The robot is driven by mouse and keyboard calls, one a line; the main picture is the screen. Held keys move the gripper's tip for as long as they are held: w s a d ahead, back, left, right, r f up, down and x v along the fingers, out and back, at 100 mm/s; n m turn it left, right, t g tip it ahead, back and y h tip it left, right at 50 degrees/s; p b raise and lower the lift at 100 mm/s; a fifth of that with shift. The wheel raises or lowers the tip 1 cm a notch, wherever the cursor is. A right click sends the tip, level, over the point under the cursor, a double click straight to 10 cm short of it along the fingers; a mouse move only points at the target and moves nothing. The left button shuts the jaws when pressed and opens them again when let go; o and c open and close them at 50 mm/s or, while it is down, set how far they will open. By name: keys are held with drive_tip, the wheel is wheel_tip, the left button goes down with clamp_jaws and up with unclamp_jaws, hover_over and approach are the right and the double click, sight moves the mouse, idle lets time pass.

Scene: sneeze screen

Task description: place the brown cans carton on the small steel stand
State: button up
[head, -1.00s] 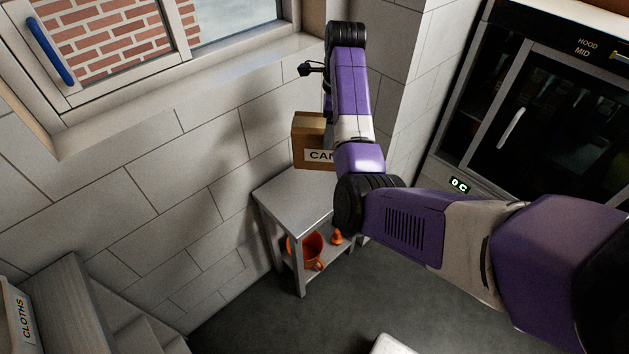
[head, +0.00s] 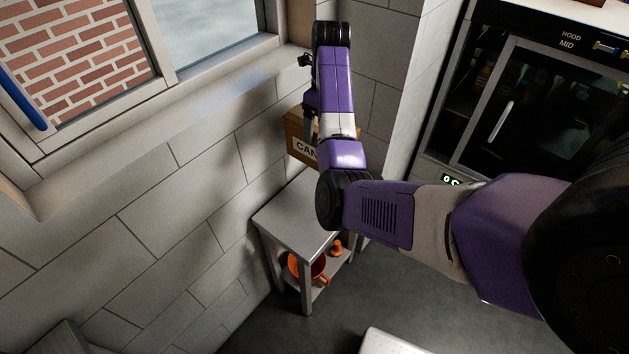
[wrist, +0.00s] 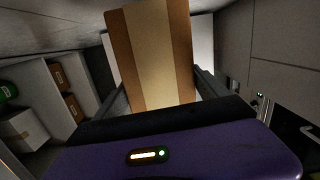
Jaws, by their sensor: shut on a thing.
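The brown cans carton (head: 297,138) shows in the head view, partly hidden behind my arm, with a white label reading "CAN" in part. It appears above the far end of the small steel stand (head: 285,221), apart from its top. In the wrist view the carton (wrist: 152,55) fills the space between the fingers, with a paler tape strip down its middle. My gripper (wrist: 150,95) is shut on it. In the head view my arm hides most of the gripper. The visible part of the stand's top is bare.
An orange pot (head: 307,268) and a small orange item (head: 336,247) sit on the stand's lower shelf. The tiled wall and window ledge (head: 150,108) run along the left. A dark-fronted cabinet (head: 535,105) stands at the right. Shelves with boxes (wrist: 58,77) show in the wrist view.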

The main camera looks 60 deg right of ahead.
sight(318, 172)
wheel_tip(318, 172, down, 13)
drive_tip(key=b, duration=0.4)
drive_tip(key=shift+a, duration=0.1)
drive_tip(key=shift+f, duration=2.9)
drive_tip(key=o, duration=2)
drive_tip(key=r, duration=0.4)
drive_tip(key=s+r, duration=0.1)
drive_tip(key=r, duration=0.7)
drive_tip(key=shift+s+a, duration=0.15)
drive_tip(key=shift+a, duration=0.05)
